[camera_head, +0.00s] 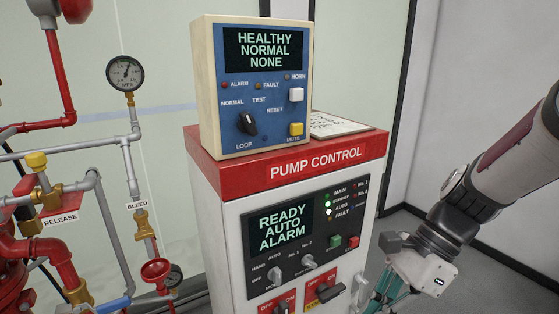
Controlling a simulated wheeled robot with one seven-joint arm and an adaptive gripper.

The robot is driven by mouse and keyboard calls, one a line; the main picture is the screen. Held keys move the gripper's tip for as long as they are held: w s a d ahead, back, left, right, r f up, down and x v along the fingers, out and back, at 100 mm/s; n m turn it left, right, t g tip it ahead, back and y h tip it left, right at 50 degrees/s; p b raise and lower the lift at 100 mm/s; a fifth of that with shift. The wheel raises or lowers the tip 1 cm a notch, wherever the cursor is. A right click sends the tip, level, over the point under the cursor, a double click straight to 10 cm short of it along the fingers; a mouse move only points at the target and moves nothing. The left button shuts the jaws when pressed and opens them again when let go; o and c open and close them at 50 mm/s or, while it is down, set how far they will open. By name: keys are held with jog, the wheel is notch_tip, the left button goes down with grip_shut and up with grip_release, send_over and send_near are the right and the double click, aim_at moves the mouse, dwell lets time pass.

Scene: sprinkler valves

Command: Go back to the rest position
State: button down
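My arm comes in from the right edge and slopes down to the left. My gripper (388,284) is at the lower right, beside the right side of the white and red pump control cabinet (241,196). Its teal finger parts point downward and are partly cut off by the bottom of the picture. I cannot tell whether the fingers are open or shut, or whether they touch the cabinet or its black handle (329,293).
A blue-faced alarm panel (272,117) reading HEALTHY NORMAL NONE stands on the cabinet. The cabinet screen (281,229) reads READY AUTO ALARM. Red and grey pipes with a gauge (125,73) and a red valve wheel (156,270) fill the left. Floor shows behind my arm.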

jog(key=s+d+r+n+t+h+p, duration=0.2)
jog(key=s+r+n+t+h, duration=0.1)
jog(key=s+r+n, duration=0.2)
jog(key=s+d+r+n+t+h+p, duration=0.2)
jog(key=s+r+n, duration=0.4)
jog(key=r+n, duration=0.3)
jog(key=n+t+h, duration=0.1)
jog(key=n, duration=0.2)
jog(key=shift+d+h, duration=0.25)
jog(key=shift+h, duration=0.05)
jog(key=shift+r, duration=0.1)
